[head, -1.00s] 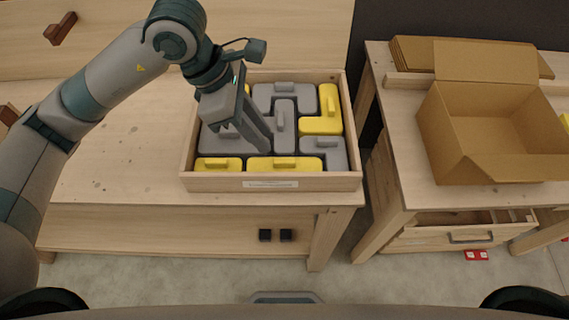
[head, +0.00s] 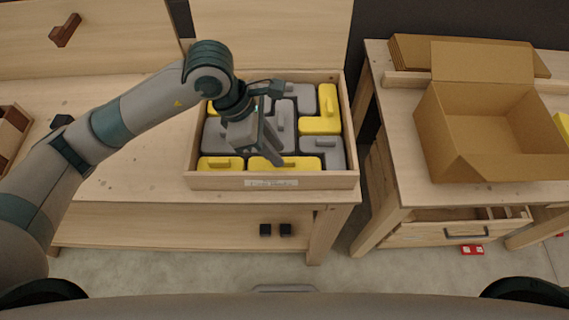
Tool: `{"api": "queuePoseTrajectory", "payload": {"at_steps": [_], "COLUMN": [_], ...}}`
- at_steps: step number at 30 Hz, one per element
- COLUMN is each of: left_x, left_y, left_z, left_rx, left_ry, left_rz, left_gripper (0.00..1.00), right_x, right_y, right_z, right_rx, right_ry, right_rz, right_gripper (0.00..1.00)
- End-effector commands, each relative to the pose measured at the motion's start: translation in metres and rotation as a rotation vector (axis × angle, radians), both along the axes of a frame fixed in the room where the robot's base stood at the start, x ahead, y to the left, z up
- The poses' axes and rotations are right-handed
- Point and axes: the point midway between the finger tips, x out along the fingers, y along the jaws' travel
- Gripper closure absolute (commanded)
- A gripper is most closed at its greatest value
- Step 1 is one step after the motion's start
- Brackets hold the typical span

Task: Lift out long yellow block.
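The long yellow block (head: 303,164) lies at the front of a shallow wooden tray (head: 215,182), with a raised handle on top partly hidden by my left gripper. My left gripper (head: 277,160) points down over this block, its fingertips at or just above the handle. I cannot tell whether the fingers touch it, or how far apart they are. My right gripper is not in view.
A shorter yellow block (head: 213,164) lies just left of the long one. Grey blocks and an L-shaped yellow block (head: 320,125) fill the tray closely. An open cardboard box (head: 480,130) stands on the right bench.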

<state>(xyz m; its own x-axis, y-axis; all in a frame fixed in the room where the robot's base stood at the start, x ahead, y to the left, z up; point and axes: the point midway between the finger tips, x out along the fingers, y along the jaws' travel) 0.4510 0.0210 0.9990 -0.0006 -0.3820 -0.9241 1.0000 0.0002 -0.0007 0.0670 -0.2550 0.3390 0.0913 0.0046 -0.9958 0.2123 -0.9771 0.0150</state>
Motion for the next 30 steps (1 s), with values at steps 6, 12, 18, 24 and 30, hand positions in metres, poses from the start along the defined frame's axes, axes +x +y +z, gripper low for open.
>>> {"api": "queuePoseTrajectory", "payload": {"at_steps": [6, 12, 18, 24, 30], "left_x": [0.001, 0.001, 0.001, 0.002, 0.002], "left_y": [-0.011, -0.015, -0.015, -0.015, -0.014], "left_z": [-0.021, -0.031, -0.032, -0.032, -0.031], "left_rx": [-0.001, -0.001, -0.001, -0.001, -0.001], "left_ry": [0.004, 0.0, -0.001, -0.001, -0.001], "left_rz": [0.001, -0.001, -0.001, -0.001, 0.0], "left_gripper": [0.78, 0.78, 0.78, 0.78, 1.0], "right_x": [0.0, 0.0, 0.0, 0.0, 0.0], "right_y": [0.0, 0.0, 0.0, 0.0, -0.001], "right_z": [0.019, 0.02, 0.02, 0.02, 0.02], "right_rx": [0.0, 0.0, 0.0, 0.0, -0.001], "right_ry": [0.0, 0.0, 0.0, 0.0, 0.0], "right_rz": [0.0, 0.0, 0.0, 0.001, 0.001], "right_gripper": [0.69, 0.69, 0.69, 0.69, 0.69]}}
